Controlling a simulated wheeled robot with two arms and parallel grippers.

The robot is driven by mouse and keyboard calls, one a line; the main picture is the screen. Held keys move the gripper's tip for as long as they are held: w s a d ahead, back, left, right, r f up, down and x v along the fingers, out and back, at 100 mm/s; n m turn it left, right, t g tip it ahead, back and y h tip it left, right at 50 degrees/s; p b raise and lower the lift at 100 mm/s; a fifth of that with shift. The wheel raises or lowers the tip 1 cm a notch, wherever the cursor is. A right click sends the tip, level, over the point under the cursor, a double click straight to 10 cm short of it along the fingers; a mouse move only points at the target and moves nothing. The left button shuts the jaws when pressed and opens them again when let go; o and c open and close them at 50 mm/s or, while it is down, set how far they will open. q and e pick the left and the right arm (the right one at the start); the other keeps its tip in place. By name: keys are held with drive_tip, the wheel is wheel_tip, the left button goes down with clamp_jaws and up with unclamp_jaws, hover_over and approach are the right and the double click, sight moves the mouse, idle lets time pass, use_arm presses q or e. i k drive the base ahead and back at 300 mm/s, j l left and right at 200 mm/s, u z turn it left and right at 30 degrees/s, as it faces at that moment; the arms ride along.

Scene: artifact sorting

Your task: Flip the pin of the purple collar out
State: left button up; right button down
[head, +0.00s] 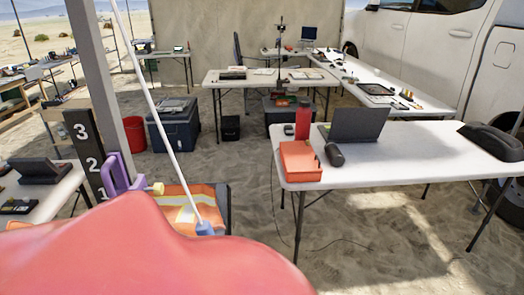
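The purple collar (119,176) sits around or against the grey pole (90,70) at the left of the head view, low beside the black number plate. Its pin seems to be the short yellow knob (156,188) sticking out to the right of the collar. I cannot tell whether the pin is flipped in or out. The large red shape at the bottom may hide the collar's lower part. Neither of my grippers shows.
A large smooth red shape (150,245) fills the lower left, close up. A black plate numbered 1 to 3 (88,150) stands by the pole. A white rod (165,120) slants down to a blue end (204,228). A white table (420,150) stands right; sandy floor lies between.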

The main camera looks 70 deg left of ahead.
sight(158, 189)
drive_tip(key=i+l, duration=0.1)
drive_tip(key=i, duration=0.45)
drive_tip(key=i+l, duration=0.1)
drive_tip(key=i, duration=0.45)
drive_tip(key=i+u, duration=0.3)
drive_tip(key=u, duration=0.2)
drive_tip(key=i+u, duration=0.45)
drive_tip(key=i+l+u, duration=0.2)
drive_tip(key=u, duration=0.3)
drive_tip(key=i+j+u, duration=0.1)
drive_tip(key=u, duration=0.35)
drive_tip(key=i+u, duration=0.15)
drive_tip(key=u, duration=0.35)
drive_tip(key=i+u, duration=0.15)
drive_tip(key=u, duration=0.3)
drive_tip(key=i+u, duration=0.1)
drive_tip(key=u, duration=0.35)
drive_tip(key=i+l+u, duration=0.15)
drive_tip(key=u, duration=0.35)
drive_tip(key=i+l+u, duration=0.1)
drive_tip(key=u, duration=0.35)
drive_tip(key=i+l+u, duration=0.2)
drive_tip(key=u, duration=0.2)
drive_tip(key=i+l+u, duration=0.25)
drive_tip(key=u, duration=0.15)
drive_tip(key=i+l+u, duration=0.15)
drive_tip(key=l+u, duration=0.25)
drive_tip(key=j, duration=0.1)
